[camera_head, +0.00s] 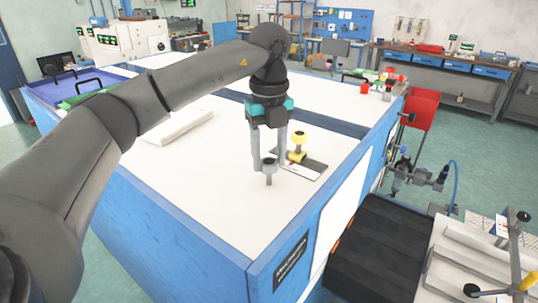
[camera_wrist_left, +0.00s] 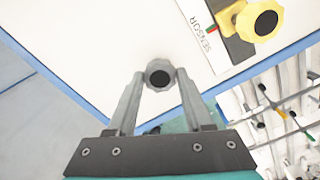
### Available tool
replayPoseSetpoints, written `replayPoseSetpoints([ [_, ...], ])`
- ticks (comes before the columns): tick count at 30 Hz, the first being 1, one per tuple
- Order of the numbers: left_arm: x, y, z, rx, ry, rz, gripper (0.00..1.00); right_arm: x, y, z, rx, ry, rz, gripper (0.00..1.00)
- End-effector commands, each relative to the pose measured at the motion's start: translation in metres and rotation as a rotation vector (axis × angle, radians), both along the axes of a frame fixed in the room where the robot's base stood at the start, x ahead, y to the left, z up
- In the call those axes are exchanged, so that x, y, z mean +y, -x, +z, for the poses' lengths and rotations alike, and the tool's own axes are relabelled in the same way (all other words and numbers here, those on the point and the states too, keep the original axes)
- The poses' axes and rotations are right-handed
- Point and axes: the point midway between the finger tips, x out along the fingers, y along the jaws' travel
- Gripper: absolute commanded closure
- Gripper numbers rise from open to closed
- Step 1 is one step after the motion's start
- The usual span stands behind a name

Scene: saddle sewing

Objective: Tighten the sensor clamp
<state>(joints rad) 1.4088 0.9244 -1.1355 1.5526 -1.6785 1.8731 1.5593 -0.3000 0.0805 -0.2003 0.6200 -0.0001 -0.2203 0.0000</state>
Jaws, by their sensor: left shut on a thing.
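My left gripper (camera_head: 268,160) is shut on a small grey cylinder (camera_head: 269,179) with a round, dark-centred top. In the left wrist view the grey cylinder (camera_wrist_left: 159,72) sits between the two fingertips (camera_wrist_left: 158,82). In the head view it hangs upright at or just above the white table top; I cannot tell if it touches. The sensor clamp (camera_head: 298,145) has a yellow knob with a dark centre, on a plate behind and right of the gripper. In the left wrist view the clamp's yellow knob (camera_wrist_left: 259,20) is at upper right, beside a "SENSOR" label (camera_wrist_left: 209,38). My right gripper is not in view.
The white table (camera_head: 215,205) has blue edges and is mostly clear. A pale flat block (camera_head: 180,127) lies behind the left arm. Several small red and green items (camera_head: 378,85) stand at the far right corner. A black box (camera_head: 375,250) and metal fixtures (camera_head: 515,255) stand right of the table.

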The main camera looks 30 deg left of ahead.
Motion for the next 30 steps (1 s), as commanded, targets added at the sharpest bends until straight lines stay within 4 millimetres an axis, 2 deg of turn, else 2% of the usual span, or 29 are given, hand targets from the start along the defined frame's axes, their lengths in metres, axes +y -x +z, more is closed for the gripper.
replayPoseSetpoints([
  [14, 0.0002, -0.0001, 0.0006, 0.000, 0.000, -0.082, 1.00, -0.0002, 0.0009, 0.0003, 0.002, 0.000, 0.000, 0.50],
  [30, 0.0002, 0.0000, 0.0009, 0.000, 0.000, -0.546, 1.00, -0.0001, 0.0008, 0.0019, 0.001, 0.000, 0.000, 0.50],
])
